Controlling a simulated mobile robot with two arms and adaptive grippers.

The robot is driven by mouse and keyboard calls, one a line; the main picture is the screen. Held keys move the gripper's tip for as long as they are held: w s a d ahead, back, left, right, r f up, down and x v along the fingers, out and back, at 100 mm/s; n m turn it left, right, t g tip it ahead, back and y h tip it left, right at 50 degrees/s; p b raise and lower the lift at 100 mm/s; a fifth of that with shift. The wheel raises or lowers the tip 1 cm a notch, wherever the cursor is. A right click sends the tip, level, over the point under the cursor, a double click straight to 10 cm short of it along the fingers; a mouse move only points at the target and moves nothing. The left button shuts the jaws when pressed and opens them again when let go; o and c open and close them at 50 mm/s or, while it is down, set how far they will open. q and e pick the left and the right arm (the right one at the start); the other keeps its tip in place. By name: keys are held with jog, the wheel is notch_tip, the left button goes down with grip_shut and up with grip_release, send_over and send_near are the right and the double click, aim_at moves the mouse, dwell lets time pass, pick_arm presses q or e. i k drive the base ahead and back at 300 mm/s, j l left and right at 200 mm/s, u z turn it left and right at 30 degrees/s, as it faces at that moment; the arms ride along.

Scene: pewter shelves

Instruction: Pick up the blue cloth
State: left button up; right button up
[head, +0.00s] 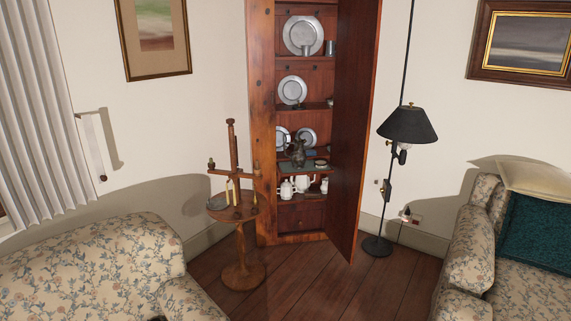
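A small bluish patch (310,153) shows on a middle shelf of the open corner cabinet (262,120), beside a dark pewter jug (297,152). It may be the blue cloth, but it is too small to tell. Neither of my grippers can be made out in the head view.
The cabinet's door (357,130) stands open to the right. A wooden candle stand (243,240) is in front at left, a black floor lamp (377,246) at right. Floral sofas (90,265) flank the sides; the right one (470,250) holds a teal cushion (540,235). Wooden floor (320,285) lies clear between.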

aim_at(309, 152)
jog(key=i+l, duration=0.55)
jog(key=i+l+u, duration=0.15)
jog(key=i+l, duration=0.95)
jog(key=i+l+u, duration=0.15)
jog(key=i+l, duration=0.35)
jog(key=l, duration=0.15)
